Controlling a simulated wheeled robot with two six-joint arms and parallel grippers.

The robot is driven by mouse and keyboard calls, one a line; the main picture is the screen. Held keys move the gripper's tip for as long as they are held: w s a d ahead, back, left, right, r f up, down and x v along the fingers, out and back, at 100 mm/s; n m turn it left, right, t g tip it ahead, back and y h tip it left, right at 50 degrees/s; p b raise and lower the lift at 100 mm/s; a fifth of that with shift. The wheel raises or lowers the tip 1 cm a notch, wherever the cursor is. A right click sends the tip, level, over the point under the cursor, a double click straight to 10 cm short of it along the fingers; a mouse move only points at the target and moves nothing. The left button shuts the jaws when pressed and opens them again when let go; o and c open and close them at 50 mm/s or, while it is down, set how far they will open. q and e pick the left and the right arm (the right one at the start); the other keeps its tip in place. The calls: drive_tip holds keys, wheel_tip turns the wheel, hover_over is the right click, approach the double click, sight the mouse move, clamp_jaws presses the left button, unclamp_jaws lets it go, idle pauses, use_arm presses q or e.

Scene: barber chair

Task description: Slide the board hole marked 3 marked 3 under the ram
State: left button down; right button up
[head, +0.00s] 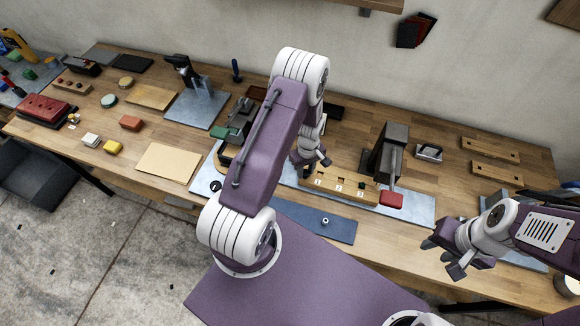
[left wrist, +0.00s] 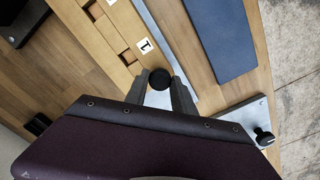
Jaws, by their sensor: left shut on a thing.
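The wooden board (head: 345,187) lies on a grey metal plate, with labels 1, 2 and 3 running left to right. Its label 3 side is closest to the dark press with the ram (head: 390,150), whose red-ended lever points forward. In the left wrist view the board (left wrist: 112,38) shows label 1 near its end. My left gripper (head: 312,162) is at the board's label 1 end. In the left wrist view its fingers (left wrist: 160,90) are shut on a black round knob (left wrist: 160,78) at that end. My right gripper (head: 445,258) is open and empty at the right front.
A blue-grey mat (head: 312,220) lies in front of the board. A small metal block (head: 429,152) and two wooden strips (head: 490,150) lie right of the press. Tools and blocks fill the table's left side. My left arm hides part of the middle.

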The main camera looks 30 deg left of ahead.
use_arm(q)
drive_tip(key=d, duration=0.1)
drive_tip(key=w+d, duration=0.1)
drive_tip(key=d, duration=0.3)
drive_tip(key=shift+w, duration=0.25)
drive_tip(key=shift+a, duration=0.1)
drive_tip(key=c, duration=1.1)
unclamp_jaws()
drive_tip(key=shift+s, duration=0.1)
drive_tip(key=shift+o, duration=0.2)
drive_tip(key=shift+r+b, duration=0.1)
drive_tip(key=shift+b, duration=0.2)
drive_tip(key=shift+r, duration=0.35)
wheel_tip(320, 180, up, 8)
drive_tip(key=b, duration=0.2)
drive_tip(key=shift+r, duration=0.15)
